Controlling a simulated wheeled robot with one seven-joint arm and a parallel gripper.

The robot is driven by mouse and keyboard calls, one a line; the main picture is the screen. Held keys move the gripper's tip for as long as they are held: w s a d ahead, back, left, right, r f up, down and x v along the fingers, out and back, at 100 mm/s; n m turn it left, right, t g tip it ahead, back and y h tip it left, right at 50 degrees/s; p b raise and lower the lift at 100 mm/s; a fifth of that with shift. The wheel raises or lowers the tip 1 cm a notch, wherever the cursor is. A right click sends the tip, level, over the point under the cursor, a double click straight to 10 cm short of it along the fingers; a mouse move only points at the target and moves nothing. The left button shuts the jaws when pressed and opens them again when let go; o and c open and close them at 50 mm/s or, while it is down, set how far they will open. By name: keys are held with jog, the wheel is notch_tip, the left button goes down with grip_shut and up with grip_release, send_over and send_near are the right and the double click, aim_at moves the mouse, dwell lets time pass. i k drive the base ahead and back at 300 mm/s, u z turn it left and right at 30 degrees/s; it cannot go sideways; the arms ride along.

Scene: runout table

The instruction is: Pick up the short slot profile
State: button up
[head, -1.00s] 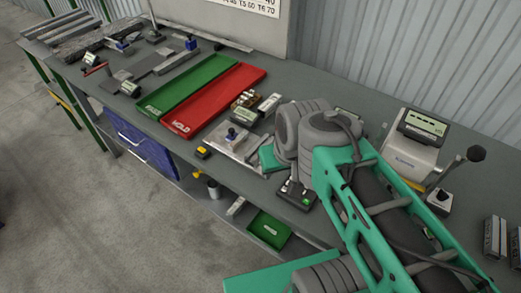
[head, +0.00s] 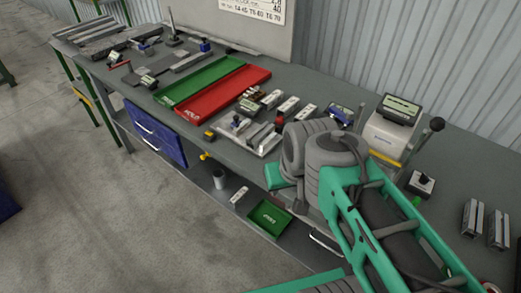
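I cannot tell for sure which piece is the short slot profile. Several short pale metal pieces lie in the middle of the bench, among them one light bar (head: 288,106) and others on a grey plate (head: 246,139) left of my arm. Two short grey ribbed blocks, a left one (head: 472,217) and a right one (head: 498,228), stand at the right end of the bench. My green and grey arm reaches over the bench's front edge at centre right. My gripper is not visible; the arm's thick grey joints may hide it.
A green tray (head: 196,84) and a red tray (head: 224,92) lie side by side. A scale-like device (head: 390,127) stands at back right. Long profiles (head: 88,33) lie far left. A green bin (head: 269,218) is on the lower shelf. Bench (head: 330,88) has free room behind the red tray.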

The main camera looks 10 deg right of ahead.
aim_at(252, 141)
jog(key=u, duration=0.45)
jog(key=k, duration=0.6)
jog(key=u, duration=0.95)
jog(key=i, duration=1.75)
jog(key=z, duration=0.4)
